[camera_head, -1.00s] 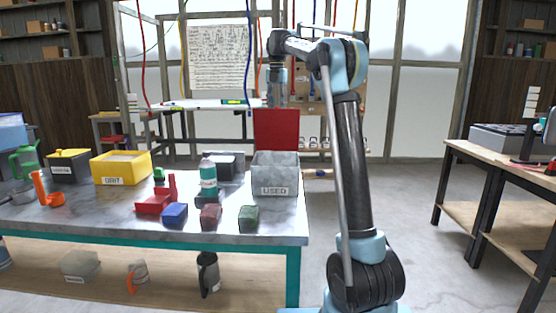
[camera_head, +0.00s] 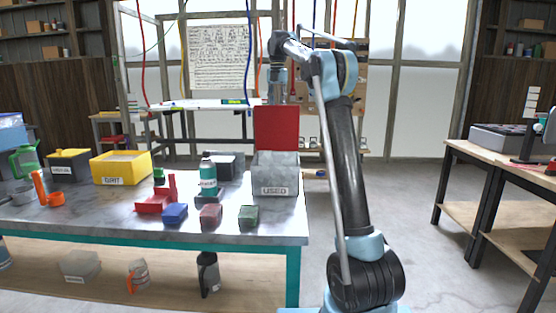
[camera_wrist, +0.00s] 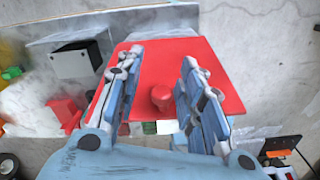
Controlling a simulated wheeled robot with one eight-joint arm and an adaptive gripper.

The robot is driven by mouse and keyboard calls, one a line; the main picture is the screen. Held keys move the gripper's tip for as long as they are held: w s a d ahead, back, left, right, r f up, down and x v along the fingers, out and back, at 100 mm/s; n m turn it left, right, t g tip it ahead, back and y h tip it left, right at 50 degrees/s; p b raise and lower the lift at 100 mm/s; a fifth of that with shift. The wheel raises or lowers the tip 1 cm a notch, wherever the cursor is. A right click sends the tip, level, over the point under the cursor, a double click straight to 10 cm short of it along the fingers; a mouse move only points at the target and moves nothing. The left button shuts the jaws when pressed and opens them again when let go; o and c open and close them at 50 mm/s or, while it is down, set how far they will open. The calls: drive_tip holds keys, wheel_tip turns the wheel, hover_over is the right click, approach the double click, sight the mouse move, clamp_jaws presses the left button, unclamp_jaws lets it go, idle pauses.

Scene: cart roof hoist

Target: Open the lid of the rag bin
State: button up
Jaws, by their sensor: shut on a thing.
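A grey bin labelled USED (camera_head: 275,189) stands at the right end of the workbench. Its red lid (camera_head: 276,130) is raised and stands roughly upright at the bin's back edge. In the wrist view, the red lid (camera_wrist: 215,75) lies behind my fingers, with a round red knob (camera_wrist: 161,98) between them. My gripper (camera_head: 278,98) is at the lid's top edge in the head view.
Left of the bin are a green-white bottle (camera_head: 208,178), a dark box (camera_head: 222,166) and several coloured blocks. A yellow GRIT bin (camera_head: 121,168) stands farther left. Open floor lies between this bench and the right bench (camera_head: 500,160).

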drive_tip(key=shift+o, duration=0.2)
drive_tip(key=shift+w+a, duration=0.1)
drive_tip(key=shift+w+f, duration=0.2)
drive_tip(key=shift+w, duration=0.65)
drive_tip(key=shift+w+f, duration=0.25)
drive_tip(key=shift+w, duration=0.55)
drive_tip(key=shift+w+f, duration=0.2)
drive_tip(key=shift+w, duration=0.65)
drive_tip(key=shift+c, duration=0.2)
drive_tip(key=shift+o, duration=1.4)
